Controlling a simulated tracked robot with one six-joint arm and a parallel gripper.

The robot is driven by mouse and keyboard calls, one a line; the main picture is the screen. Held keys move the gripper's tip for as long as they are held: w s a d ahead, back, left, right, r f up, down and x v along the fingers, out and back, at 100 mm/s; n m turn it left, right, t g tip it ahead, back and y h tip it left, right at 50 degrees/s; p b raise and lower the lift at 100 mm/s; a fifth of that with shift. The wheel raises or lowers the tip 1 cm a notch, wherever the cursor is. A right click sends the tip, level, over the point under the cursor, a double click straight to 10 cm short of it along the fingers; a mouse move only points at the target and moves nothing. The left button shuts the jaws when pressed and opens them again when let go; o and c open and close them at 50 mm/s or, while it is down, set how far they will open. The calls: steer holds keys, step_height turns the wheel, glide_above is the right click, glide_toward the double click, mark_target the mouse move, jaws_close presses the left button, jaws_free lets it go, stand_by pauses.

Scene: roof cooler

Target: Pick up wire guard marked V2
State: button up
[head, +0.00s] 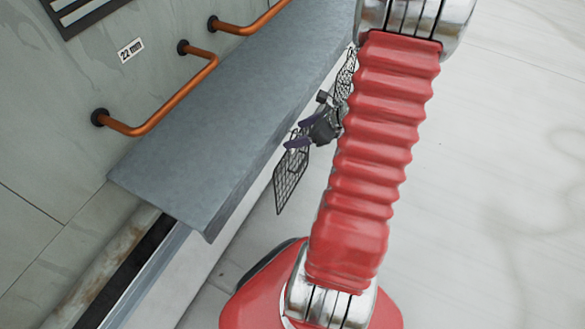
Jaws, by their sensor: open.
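Two black wire mesh pieces show beside the grey shelf's right edge. The nearer wire guard (291,180) is a flat, roughly four-sided grid just below my gripper in the picture. The farther wire guard (346,75) is partly hidden behind my red arm. I can read no mark on either, so I cannot tell which is V2. My gripper (294,134) is dark and small, with its two fingers apart and pointing left toward the shelf edge. Nothing shows between the fingers. I cannot tell whether a finger touches the nearer mesh.
The grey shelf (215,125) runs diagonally along the wall. Copper pipes (165,110) stand out above it, under a label (131,51) reading 22 mm. A louvred vent (80,12) is at top left. The pale floor (490,200) on the right is clear.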

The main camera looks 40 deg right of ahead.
steer(key=shift+w+a+f, duration=0.1)
steer(key=shift+w+f, duration=0.1)
steer(key=shift+f, duration=0.05)
steer(key=shift+c, duration=0.2)
jaws_close()
stand_by(0.8)
